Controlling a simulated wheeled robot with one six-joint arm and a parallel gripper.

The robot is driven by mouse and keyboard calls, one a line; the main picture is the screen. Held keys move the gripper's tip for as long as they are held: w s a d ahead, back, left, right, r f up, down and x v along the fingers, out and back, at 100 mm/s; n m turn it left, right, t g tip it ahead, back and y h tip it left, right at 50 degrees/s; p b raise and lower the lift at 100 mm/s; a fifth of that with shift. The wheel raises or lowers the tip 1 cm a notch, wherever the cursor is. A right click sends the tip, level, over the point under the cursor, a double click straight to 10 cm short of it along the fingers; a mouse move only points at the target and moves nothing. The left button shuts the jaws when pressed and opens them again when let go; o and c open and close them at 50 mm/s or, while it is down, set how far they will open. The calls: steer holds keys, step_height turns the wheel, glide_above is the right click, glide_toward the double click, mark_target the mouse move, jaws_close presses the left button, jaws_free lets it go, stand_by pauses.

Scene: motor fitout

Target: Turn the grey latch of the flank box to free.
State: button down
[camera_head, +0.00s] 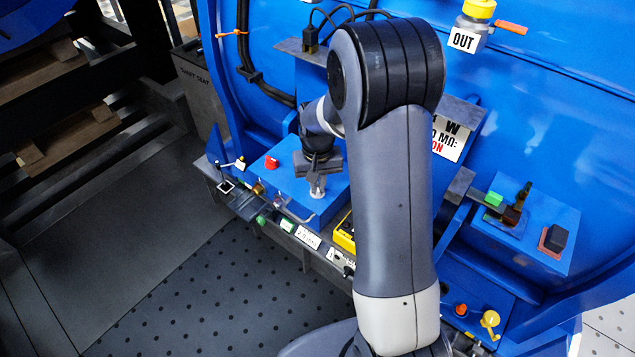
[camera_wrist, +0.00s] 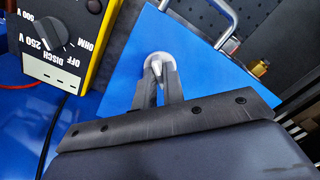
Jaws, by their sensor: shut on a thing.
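The grey latch (camera_head: 317,191) sits on the top face of the blue flank box (camera_head: 283,185). My gripper (camera_head: 317,178) points down at it and is shut on the latch. In the wrist view, the two dark fingers of my gripper (camera_wrist: 157,82) close around the raised lever of the latch (camera_wrist: 156,60), whose round pale base shows just beyond the fingertips. The blue face of the box (camera_wrist: 195,62) lies around it. The fingers hide part of the lever, and I cannot tell which setting it points to.
A red button (camera_head: 271,162) is on the box, left of my gripper. A metal handle (camera_wrist: 222,18) runs along the box edge. A yellow meter with a dial (camera_wrist: 65,38) stands close beside it. Another blue box (camera_head: 545,225) is at the right. The dark floor (camera_head: 190,300) is clear.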

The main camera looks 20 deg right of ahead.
mark_target(318, 187)
steer(key=shift+n, duration=0.3)
steer(key=n+b, duration=0.1)
steer(key=n, duration=0.2)
steer(key=shift+n+b, duration=0.7)
steer(key=shift+n, duration=1.6)
steer(key=c, duration=1.5)
jaws_free()
steer(key=shift+r, duration=0.1)
step_height(318, 187, up, 11)
steer(key=shift+f+b, duration=0.2)
steer(key=shift+b, duration=0.15)
